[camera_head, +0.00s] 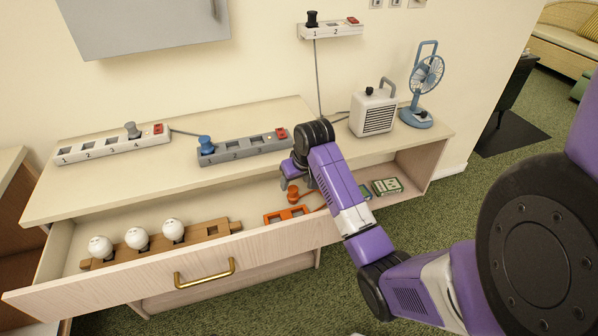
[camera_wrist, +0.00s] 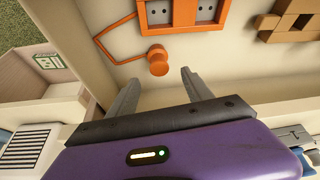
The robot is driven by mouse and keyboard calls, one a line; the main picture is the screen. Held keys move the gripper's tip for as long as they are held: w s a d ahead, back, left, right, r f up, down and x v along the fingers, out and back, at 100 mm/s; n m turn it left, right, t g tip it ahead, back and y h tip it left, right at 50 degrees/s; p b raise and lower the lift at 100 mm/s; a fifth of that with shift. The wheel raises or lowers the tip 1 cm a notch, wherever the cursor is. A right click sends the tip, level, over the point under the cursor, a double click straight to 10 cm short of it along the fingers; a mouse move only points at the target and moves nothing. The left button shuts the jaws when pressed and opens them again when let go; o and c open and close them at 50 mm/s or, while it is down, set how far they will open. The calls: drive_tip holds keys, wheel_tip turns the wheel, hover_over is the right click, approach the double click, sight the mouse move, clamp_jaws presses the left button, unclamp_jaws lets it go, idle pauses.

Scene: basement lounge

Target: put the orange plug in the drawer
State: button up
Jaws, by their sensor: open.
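The orange plug (camera_head: 293,194) is inside the open drawer (camera_head: 160,274), near its right part, beside an orange socket block (camera_head: 286,215). In the wrist view the plug (camera_wrist: 158,62) lies over the pale drawer floor, with its orange cord running to the socket block (camera_wrist: 184,12). My gripper (camera_head: 289,184) is at the drawer, close by the plug. In the wrist view my gripper (camera_wrist: 158,78) is open and empty. The plug shows just beyond and between the fingertips, apart from both. I cannot tell its exact height over the drawer floor.
A wooden holder (camera_head: 212,230) with several white bulbs lies left in the drawer. On the cabinet top stand a grey power strip (camera_head: 232,151) with a blue plug, a white strip (camera_head: 100,150), a heater (camera_head: 373,110) and a blue fan (camera_head: 426,75). Green boards (camera_head: 386,187) lie right of my arm.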

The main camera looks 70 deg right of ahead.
drive_tip(key=v, duration=0.6)
drive_tip(key=shift+s+r, duration=0.1)
drive_tip(key=shift+s, duration=0.05)
idle(0.4)
